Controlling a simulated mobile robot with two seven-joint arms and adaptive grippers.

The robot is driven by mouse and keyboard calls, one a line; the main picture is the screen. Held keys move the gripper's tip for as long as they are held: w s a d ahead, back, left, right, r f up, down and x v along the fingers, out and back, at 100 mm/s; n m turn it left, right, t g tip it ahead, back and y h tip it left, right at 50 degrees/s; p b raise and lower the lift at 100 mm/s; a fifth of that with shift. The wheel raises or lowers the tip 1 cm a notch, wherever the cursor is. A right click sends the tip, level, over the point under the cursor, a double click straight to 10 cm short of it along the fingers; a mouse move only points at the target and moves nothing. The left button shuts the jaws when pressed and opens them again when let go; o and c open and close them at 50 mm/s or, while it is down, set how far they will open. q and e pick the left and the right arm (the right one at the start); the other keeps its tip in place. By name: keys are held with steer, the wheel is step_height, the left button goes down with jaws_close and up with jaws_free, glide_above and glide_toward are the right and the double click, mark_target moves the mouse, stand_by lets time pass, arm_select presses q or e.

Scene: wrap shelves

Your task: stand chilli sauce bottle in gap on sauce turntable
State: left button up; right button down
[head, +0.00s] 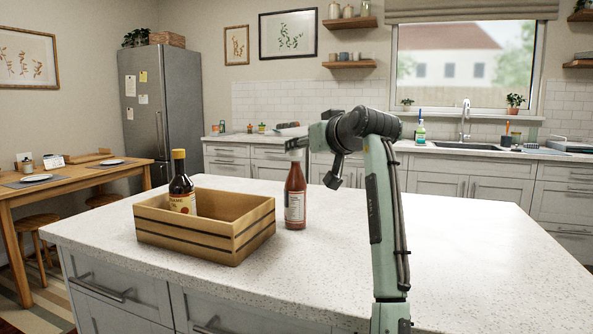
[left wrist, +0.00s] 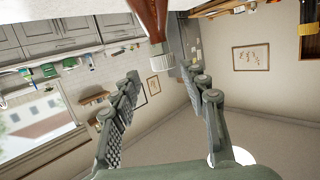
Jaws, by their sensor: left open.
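The chilli sauce bottle (head: 295,200), red with a pale label and a white cap, stands upright on the white speckled island, right of a wooden crate. My left gripper (head: 308,140) is at the height of its cap, which it partly hides in the head view. In the left wrist view the picture is upside down: the bottle's red neck (left wrist: 152,15) and ribbed white cap (left wrist: 160,50) show just beyond the open, empty fingers (left wrist: 165,78). I cannot tell whether they touch. No turntable can be made out. My right gripper is out of view.
The wooden crate (head: 188,240) holds a dark bottle (head: 181,185) with a yellow cap. The island top (head: 480,240) is clear to the right. Behind are a sink counter, a fridge (head: 160,100) and a dining table (head: 70,185) at the left.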

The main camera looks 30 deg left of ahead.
mark_target(298, 157)
arm_select(q)
steer(key=f, duration=0.1)
steer(key=a+f, duration=0.1)
steer(key=shift+w+a+f+n, duration=0.25)
steer(key=shift+a+f+n, duration=0.05)
steer(key=shift+a+f, duration=0.1)
steer(key=p+x, duration=0.1)
steer(key=x, duration=0.5)
steer(key=shift+s+f, duration=0.1)
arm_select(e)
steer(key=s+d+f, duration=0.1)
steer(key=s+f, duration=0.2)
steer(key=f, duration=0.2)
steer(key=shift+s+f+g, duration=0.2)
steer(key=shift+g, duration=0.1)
arm_select(q)
steer(key=shift+c, duration=0.3)
jaws_close()
